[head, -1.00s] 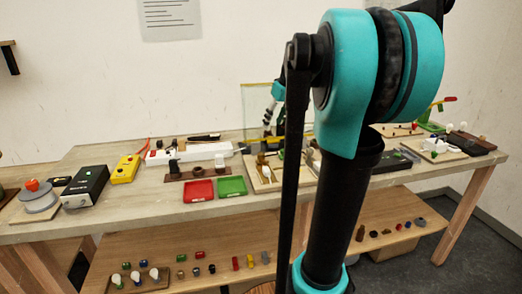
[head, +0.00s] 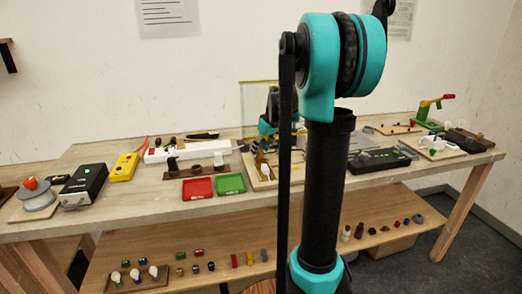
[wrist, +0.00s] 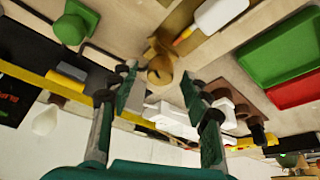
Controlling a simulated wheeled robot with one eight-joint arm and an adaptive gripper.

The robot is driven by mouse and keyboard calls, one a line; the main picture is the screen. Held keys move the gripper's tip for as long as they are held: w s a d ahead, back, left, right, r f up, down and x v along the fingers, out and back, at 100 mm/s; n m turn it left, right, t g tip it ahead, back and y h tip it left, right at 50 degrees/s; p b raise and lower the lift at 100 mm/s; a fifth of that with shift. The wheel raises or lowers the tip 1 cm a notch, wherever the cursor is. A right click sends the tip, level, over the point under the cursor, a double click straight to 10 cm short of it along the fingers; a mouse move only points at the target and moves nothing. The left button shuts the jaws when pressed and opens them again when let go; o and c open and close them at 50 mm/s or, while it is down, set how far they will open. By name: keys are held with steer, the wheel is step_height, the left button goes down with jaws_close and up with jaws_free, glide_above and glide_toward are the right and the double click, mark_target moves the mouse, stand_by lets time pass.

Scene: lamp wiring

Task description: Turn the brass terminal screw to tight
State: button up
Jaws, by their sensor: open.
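A small brass-coloured part (wrist: 160,70) shows in the wrist view, just beyond and between my fingertips; I take it for the terminal screw, but its slot and how tight it sits cannot be made out. In the head view a brass-brown part (head: 260,160) stands on a pale wooden board (head: 254,178), partly hidden by my arm. My gripper (wrist: 162,93) is open, with a dark green finger on each side of the brass part and nothing held. Whether a finger touches it cannot be told.
A green tray (head: 231,184) and a red tray (head: 197,189) lie left of the board. A dark wooden rack (head: 180,173) and a white power strip (head: 160,156) are behind them. A black box (head: 378,160) is to the right. The bench front between trays and edge is clear.

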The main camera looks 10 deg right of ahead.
steer(key=shift+w+f, duration=0.1)
steer(key=shift+f, duration=0.1)
jaws_close()
stand_by(0.3)
steer(key=shift+a+m, duration=0.1)
steer(key=shift+m, duration=0.2)
steer(key=m+h, duration=0.1)
steer(key=m, duration=0.1)
steer(key=m+h, duration=0.1)
steer(key=m, duration=0.2)
steer(key=shift+a+t, duration=0.2)
steer(key=shift+t, duration=0.2)
steer(key=m+h, duration=0.1)
steer(key=m, duration=0.2)
steer(key=m+h, duration=0.1)
steer(key=m, duration=0.2)
steer(key=shift+a+g, duration=0.1)
steer(key=shift+g, duration=0.3)
steer(key=shift+m+h, duration=0.3)
steer(key=shift+m, duration=0.2)
